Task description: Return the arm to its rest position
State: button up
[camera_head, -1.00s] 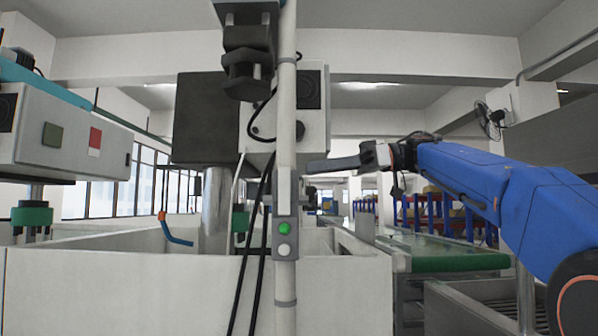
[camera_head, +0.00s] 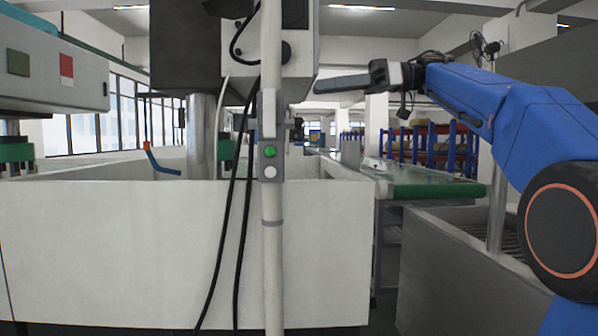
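My blue arm (camera_head: 545,125) comes in from the right edge and reaches left at upper mid-height. My gripper (camera_head: 342,84) is at its end, in front of the grey control box's right side in the picture. The fingers are seen from the side as one dark grey bar pointing left. The gap between them is hidden, so I cannot tell if they are open or shut. No held object shows.
A white tank (camera_head: 120,250) fills the lower left. A post with a green button (camera_head: 270,153) and hanging cables stands before it. A green conveyor (camera_head: 440,191) and a grey bin (camera_head: 450,260) lie right. Blue shelves (camera_head: 430,145) stand behind.

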notch_tip(320, 180, up, 7)
jog(key=w+d+m+t+y, duration=0.1)
jog(key=w+m+t+y, duration=0.15)
jog(key=t, duration=0.75)
jog(key=w+d+f+m+t+h, duration=0.1)
jog(key=d+f+m+t+h, duration=0.1)
jog(key=d+m+t+h, duration=0.55)
jog(key=s+d+f+m+h, duration=0.2)
jog(key=d+f+m+h, duration=0.35)
jog(key=f, duration=0.45)
jog(key=s+d+f+m+h, duration=0.1)
jog(key=d+f+m+h, duration=0.4)
jog(key=f, duration=0.5)
jog(key=s+d+f+g+h, duration=0.1)
jog(key=s+f+g+h, duration=0.15)
jog(key=s+f, duration=0.65)
jog(key=s+d+f+g+h, duration=0.1)
jog(key=s+f+g, duration=0.15)
jog(key=f, duration=1.15)
jog(key=s+a+f+n+g+y, duration=0.1)
jog(key=s+f+g, duration=0.3)
jog(key=s+f, duration=0.5)
jog(key=s+a+f+n+g+y, duration=0.1)
jog(key=s+a+f+n+g, duration=0.1)
jog(key=s+f, duration=0.7)
notch_tip(320, 180, down, 4)
jog(key=shift+s+a+r+g+y, duration=0.1)
jog(key=shift+s+a+g+y, duration=0.25)
jog(key=shift+a+g, duration=0.6)
jog(key=shift+d, duration=0.2)
